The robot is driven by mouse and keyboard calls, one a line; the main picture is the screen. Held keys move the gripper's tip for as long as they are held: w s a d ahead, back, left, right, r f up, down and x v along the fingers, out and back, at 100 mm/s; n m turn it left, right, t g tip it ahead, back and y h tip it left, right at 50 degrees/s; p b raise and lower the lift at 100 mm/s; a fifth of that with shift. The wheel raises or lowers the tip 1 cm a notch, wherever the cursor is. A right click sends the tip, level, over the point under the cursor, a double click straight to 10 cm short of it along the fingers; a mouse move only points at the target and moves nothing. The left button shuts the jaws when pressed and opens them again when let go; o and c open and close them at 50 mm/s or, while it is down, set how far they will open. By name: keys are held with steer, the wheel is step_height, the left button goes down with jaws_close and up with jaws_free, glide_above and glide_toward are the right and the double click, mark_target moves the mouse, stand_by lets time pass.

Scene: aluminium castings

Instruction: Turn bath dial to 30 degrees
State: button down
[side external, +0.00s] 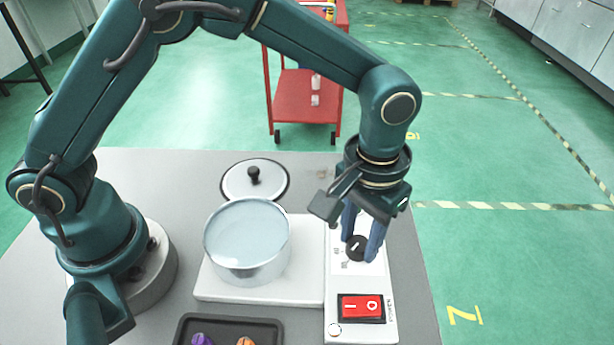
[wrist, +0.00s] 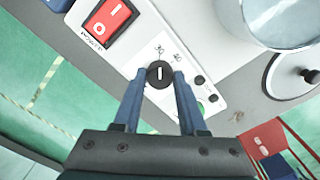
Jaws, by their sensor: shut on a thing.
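The bath dial (side external: 355,247) is a small round black knob with a white line, on the white control panel (side external: 337,295) right of the water bath. In the wrist view the dial (wrist: 159,74) sits between the two blue fingertips of my gripper (wrist: 160,77), which is shut on it. The white line runs nearly up and down there, its upper end toward a small printed label that looks like 30. A second label, like 40, lies to its right. My gripper (side external: 362,251) points down over the panel in the side view, its fingers partly covering the dial.
A red rocker power switch (side external: 361,307) is on the panel's front end. A dark tray (side external: 228,335) with small coloured parts is in front.

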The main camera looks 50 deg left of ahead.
mark_target(359, 243)
steer(key=shift+r, duration=0.1)
stand_by(0.5)
steer(key=shift+c, duration=2.3)
jaws_free()
steer(key=shift+r, duration=2.5)
